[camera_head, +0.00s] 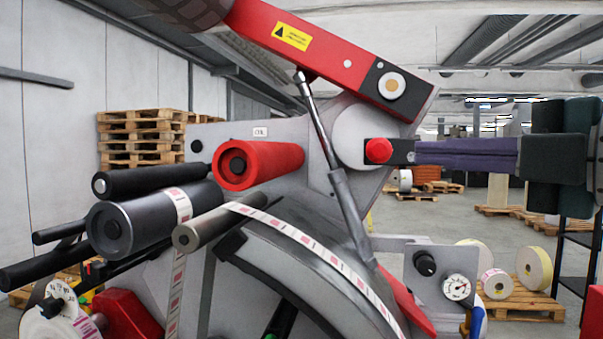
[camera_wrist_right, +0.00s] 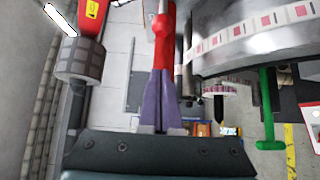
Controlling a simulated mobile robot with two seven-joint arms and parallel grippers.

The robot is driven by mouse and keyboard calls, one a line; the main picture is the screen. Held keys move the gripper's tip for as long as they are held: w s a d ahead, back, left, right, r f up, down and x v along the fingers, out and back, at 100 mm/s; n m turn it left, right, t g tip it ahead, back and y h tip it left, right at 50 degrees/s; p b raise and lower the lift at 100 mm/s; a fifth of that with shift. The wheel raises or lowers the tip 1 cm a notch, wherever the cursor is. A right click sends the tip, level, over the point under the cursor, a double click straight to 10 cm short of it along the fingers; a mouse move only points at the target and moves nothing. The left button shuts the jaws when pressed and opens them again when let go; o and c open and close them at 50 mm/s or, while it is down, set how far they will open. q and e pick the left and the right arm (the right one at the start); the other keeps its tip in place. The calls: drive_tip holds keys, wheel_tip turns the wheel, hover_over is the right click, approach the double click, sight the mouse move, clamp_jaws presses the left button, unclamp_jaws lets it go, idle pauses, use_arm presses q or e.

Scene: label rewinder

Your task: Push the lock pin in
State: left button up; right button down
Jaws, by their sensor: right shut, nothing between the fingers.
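The lock pin appears to be the round red knob (camera_head: 378,150) beside a black block (camera_head: 401,151), in front of a light round plate. My right gripper (camera_head: 417,153) comes in from the right, its purple fingers shut and empty. Its fingertips are at the right side of the black block; I cannot tell whether they touch it. In the right wrist view, the closed purple fingers (camera_wrist_right: 162,72) point up the picture at a red part with a rounded knob (camera_wrist_right: 162,26), in line with their tips. My left gripper is not in view.
A red arm (camera_head: 335,58) with a black end slopes above the knob. A metal strut (camera_head: 331,150) runs down to its left. A gauge (camera_head: 456,288) sits lower right.

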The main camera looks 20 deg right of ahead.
sight(374, 151)
use_arm(q)
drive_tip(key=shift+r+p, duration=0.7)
drive_tip(key=shift+p, duration=0.3)
use_arm(e)
drive_tip(key=d+x, duration=0.1)
drive_tip(key=x, duration=0.7)
drive_tip(key=shift+w+d, duration=0.2)
drive_tip(key=shift+d, duration=0.65)
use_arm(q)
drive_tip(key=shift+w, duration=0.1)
use_arm(e)
drive_tip(key=shift+w+d, duration=0.1)
